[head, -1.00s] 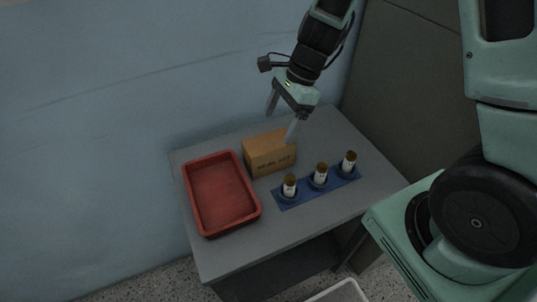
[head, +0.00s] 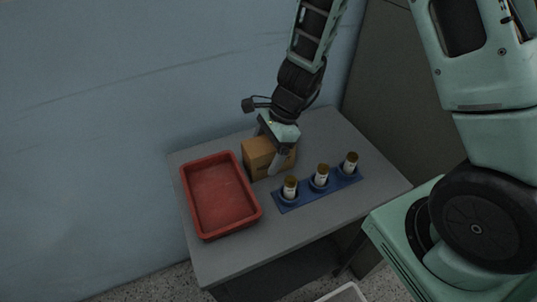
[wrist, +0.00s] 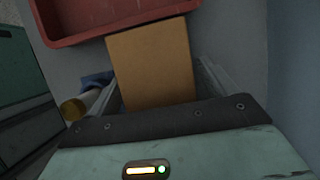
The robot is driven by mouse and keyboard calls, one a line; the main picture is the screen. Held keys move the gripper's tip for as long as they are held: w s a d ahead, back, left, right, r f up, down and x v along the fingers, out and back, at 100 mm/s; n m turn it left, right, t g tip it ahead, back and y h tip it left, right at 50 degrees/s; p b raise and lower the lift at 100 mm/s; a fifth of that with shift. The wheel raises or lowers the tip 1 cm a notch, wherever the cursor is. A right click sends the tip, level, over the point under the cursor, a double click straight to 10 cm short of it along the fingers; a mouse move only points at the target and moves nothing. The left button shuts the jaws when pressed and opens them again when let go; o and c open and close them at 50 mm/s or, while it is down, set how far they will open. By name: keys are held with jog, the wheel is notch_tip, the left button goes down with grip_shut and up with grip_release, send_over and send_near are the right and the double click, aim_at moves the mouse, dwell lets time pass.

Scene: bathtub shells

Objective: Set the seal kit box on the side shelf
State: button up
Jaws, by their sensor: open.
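The seal kit box (head: 257,158) is a brown cardboard box standing on the grey table, just right of the red tray. My gripper (head: 268,152) is lowered over it, open, with one finger in front of the box's right part and the other hidden behind it. In the wrist view the box (wrist: 152,62) lies between the two spread fingers (wrist: 158,90), with a small gap visible on the right side. I cannot tell whether either finger touches it. The grey table top (head: 240,257) bears the box. No separate side shelf can be made out.
The red tray (head: 220,196) is close to the box on its left. A blue rack (head: 308,190) with three brown-capped bottles (head: 321,175) stands close on the right. A blue wall (head: 90,120) rises behind the table. The table's front strip is clear.

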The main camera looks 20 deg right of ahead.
jog(key=shift+f, duration=0.25)
dwell(0.3)
jog(key=shift+c, duration=0.4)
jog(key=c, duration=1.3)
